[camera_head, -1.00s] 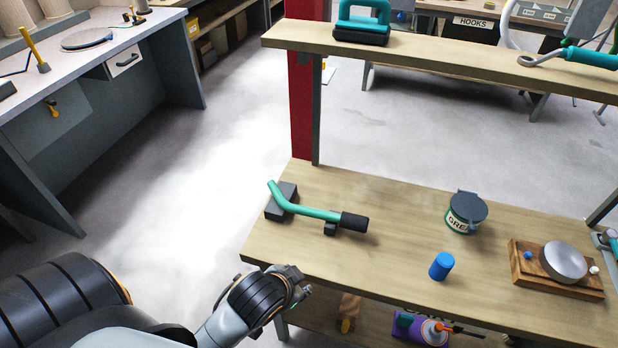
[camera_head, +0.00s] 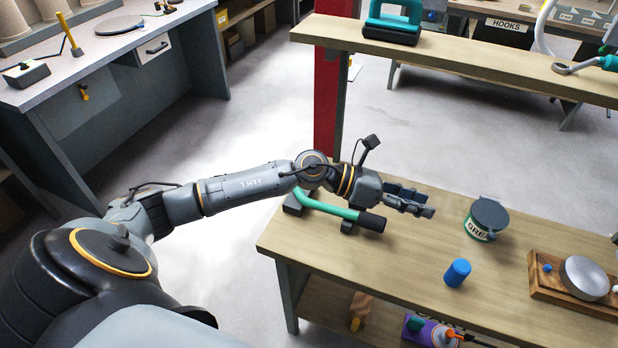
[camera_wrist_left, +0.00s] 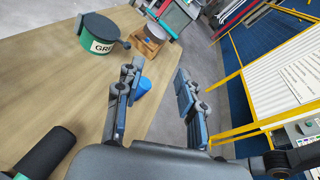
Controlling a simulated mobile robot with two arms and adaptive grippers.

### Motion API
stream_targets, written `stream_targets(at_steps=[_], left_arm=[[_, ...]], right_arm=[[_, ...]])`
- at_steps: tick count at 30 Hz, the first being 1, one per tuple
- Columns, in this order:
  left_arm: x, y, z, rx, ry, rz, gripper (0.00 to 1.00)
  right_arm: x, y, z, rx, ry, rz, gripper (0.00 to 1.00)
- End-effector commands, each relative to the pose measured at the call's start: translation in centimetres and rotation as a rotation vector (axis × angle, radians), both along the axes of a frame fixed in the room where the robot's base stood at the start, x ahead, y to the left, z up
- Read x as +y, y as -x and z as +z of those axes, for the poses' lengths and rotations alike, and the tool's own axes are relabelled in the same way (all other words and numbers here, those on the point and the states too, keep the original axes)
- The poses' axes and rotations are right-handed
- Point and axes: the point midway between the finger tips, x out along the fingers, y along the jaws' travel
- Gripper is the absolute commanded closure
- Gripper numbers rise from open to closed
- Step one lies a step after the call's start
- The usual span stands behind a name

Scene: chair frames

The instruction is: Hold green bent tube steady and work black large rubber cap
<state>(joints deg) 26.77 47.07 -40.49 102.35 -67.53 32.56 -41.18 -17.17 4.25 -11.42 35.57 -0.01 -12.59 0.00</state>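The green bent tube (camera_head: 325,205) lies on dark support blocks at the left end of the wooden workbench. My left forearm and wrist pass over it and hide part of it. The black rubber cap (camera_head: 372,222) sits on the tube's right end. The cap also shows at the lower left of the left wrist view (camera_wrist_left: 48,152), outside the fingers, with a bit of green tube beside it. My left gripper (camera_head: 425,208) is above the bench, beyond and to the right of the cap. Its fingers stand apart and empty in the left wrist view (camera_wrist_left: 157,92). My right gripper is out of view.
A grease tin (camera_head: 485,220), a blue cylinder (camera_head: 457,272) and a wooden block with a metal disc (camera_head: 585,278) stand to the right on the bench. A raised shelf (camera_head: 450,62) runs along the back. A red post (camera_head: 327,100) stands behind the bench's left end.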

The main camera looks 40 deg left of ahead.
Motion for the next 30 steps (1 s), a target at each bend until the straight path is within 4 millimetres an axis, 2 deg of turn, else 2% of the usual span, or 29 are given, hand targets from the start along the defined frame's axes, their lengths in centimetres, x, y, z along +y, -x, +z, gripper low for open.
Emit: stream_targets(at_steps=[3, 5, 6, 9, 13, 15, 18, 23, 30], left_arm=[[5.9, -0.3, -3.7, -0.064, -0.366, -0.152, 0.61], [9.7, -0.2, -5.3, -0.064, -0.54, -0.222, 0.61], [12.4, -0.1, -6.1, -0.056, -0.644, -0.264, 0.61], [18.1, 0.4, -7.1, -0.016, -0.835, -0.337, 0.61], [22.9, 1.2, -7.3, 0.037, -0.975, -0.392, 0.61], [24.3, 1.4, -7.3, 0.055, -1.012, -0.406, 0.61], [25.0, 1.6, -7.4, 0.065, -1.033, -0.416, 0.61], [24.7, 1.6, -8.3, 0.067, -1.031, -0.418, 0.61], [23.7, 1.3, -11.0, 0.066, -1.029, -0.417, 0.61]], right_arm=[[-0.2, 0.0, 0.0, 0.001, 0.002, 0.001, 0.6], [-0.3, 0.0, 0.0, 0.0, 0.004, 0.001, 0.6], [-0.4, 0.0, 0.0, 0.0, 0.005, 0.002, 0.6], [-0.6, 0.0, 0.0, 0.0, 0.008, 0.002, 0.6], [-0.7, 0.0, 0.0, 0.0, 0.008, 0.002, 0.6], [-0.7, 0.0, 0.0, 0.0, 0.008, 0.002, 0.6], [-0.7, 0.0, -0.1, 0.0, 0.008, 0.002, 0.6], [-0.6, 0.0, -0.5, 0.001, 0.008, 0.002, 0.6], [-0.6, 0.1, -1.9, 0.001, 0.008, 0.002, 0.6]])
